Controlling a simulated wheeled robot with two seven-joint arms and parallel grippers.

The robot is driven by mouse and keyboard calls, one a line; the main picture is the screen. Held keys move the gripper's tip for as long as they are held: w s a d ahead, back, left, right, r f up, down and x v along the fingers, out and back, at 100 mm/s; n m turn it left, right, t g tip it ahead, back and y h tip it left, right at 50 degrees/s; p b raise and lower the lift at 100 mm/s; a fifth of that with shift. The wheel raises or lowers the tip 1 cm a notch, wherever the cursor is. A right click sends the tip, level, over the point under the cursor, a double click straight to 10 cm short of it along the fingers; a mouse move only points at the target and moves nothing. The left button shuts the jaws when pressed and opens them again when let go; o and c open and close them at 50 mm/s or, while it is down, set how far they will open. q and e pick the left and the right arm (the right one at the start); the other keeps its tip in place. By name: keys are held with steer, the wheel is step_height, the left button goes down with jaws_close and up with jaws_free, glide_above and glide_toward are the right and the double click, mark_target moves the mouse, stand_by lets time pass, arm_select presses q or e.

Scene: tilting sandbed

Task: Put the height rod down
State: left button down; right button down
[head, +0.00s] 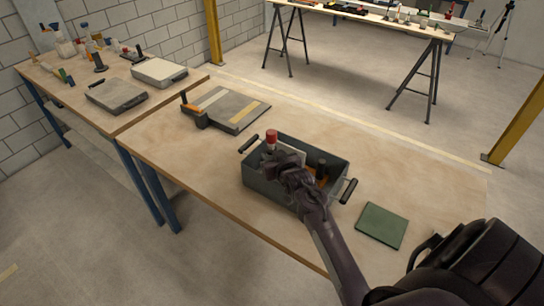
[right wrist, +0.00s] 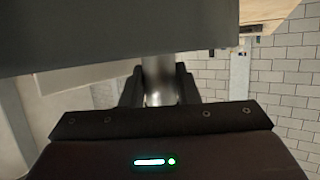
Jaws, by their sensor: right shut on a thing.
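My right gripper (head: 280,162) is over the open grey crate (head: 262,187) on the near table. In the right wrist view its fingers (right wrist: 158,88) are shut on a shiny metal cylinder (right wrist: 158,76), which looks like the height rod. In the head view the hand hides most of what it holds. A red-topped piece (head: 272,136) stands up just behind the hand; I cannot tell whether it is part of the rod. Whether the rod touches the crate is hidden. My left gripper is out of view.
The crate has black handles and holds a dark upright piece (head: 321,167). A green square pad (head: 382,225) lies to its right. A grey board with a yellow strip (head: 243,113) lies to its back left. Bare tabletop lies between. Trays and bottles stand on the left table (head: 135,108).

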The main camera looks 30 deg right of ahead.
steer(key=shift+f, duration=0.4)
steer(key=c, duration=1.1)
jaws_free()
steer(key=shift+r, duration=0.1)
steer(key=shift+r, duration=0.4)
steer(key=shift+s+r, duration=0.15)
steer(key=shift+s, duration=0.15)
steer(key=b+v, duration=0.1)
steer(key=v, duration=1)
steer(key=shift+r, duration=0.2)
steer(key=shift+s+a, duration=0.15)
steer(key=shift+a, duration=0.05)
